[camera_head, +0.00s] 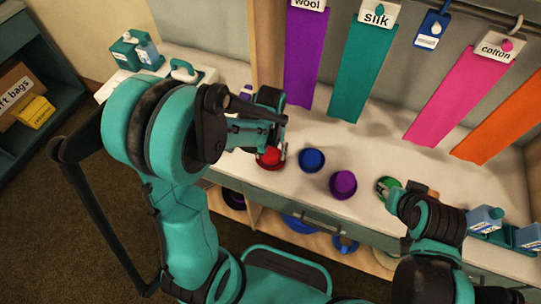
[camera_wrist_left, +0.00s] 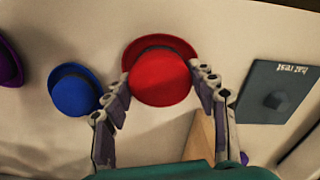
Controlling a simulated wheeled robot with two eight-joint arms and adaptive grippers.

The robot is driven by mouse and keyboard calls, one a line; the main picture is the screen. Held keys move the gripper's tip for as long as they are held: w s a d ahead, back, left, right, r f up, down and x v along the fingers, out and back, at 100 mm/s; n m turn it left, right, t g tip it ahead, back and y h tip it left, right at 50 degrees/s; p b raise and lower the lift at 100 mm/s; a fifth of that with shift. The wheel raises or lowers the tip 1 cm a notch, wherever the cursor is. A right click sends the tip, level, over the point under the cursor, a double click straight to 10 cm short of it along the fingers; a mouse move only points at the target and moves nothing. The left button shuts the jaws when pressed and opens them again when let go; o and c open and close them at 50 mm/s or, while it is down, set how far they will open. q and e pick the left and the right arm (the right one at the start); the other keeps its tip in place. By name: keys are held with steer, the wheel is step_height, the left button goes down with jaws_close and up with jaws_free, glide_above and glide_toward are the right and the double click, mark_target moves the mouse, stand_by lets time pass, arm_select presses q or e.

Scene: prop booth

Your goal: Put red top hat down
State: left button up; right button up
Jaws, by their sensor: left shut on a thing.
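The red top hat (camera_head: 270,158) is at the left of the row of hats on the white counter in the head view. My left gripper (camera_head: 277,147) is shut on it. In the left wrist view the red top hat (camera_wrist_left: 160,78) sits between the two fingers of my left gripper (camera_wrist_left: 163,90), one on each side. I cannot tell whether the hat touches the counter. A dark board marked "hat rest" (camera_wrist_left: 272,78) lies to the right of the hat, with nothing on it. My right gripper (camera_head: 388,197) is near a green hat (camera_head: 388,184); its fingers are unclear.
A blue hat (camera_head: 312,160) and a purple hat (camera_head: 343,184) stand right of the red one. Bottles in a teal holder (camera_head: 487,219) stand at the right. Cloth strips, one teal (camera_head: 360,75), hang behind.

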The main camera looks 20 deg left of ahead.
arm_select(q)
steer(key=shift+f, duration=0.5)
steer(key=shift+f, duration=0.2)
steer(key=o, duration=0.9)
steer(key=shift+r, duration=0.1)
